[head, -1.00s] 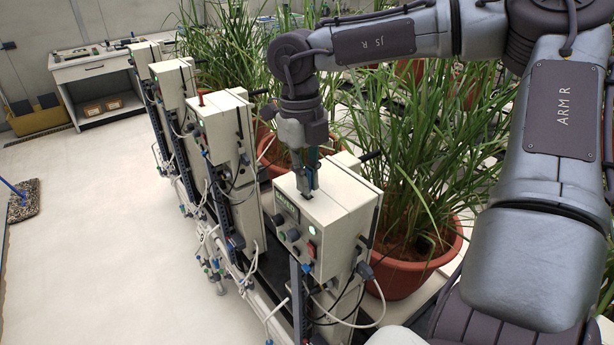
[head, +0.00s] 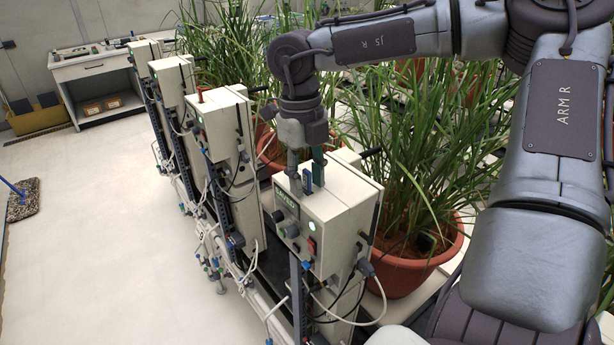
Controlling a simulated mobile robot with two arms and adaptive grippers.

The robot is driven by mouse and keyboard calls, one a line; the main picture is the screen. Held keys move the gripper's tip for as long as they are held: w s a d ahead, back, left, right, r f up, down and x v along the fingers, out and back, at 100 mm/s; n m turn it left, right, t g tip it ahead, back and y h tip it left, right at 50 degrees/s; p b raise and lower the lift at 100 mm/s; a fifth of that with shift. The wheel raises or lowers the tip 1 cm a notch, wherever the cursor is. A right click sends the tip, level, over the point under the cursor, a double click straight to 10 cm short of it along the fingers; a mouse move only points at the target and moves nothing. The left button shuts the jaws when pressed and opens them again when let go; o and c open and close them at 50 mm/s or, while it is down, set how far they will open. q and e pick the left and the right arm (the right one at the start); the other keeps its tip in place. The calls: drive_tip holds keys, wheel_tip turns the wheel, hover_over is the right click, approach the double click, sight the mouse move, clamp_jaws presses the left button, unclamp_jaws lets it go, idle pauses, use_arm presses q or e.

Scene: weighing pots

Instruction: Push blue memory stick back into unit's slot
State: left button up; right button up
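The blue memory stick (head: 307,180) stands upright in the top of the nearest beige unit (head: 338,205), near its front edge. The slot itself is hidden under the stick. My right gripper (head: 306,177) points down over the unit's top. Its two fingers are spread, one on each side of the stick, with a visible gap to it. I cannot tell exactly how deep the stick sits. My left gripper is not in view.
Similar units (head: 220,125) stand in a row toward the back left, with cables and tubes along their fronts. A potted plant (head: 405,270) with long leaves stands right behind the nearest unit.

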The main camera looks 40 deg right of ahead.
wheel_tip(320, 180, up, 12)
drive_tip(key=w, duration=0.1)
drive_tip(key=shift+w, duration=0.25)
drive_tip(key=shift+f, duration=0.1)
idle(0.7)
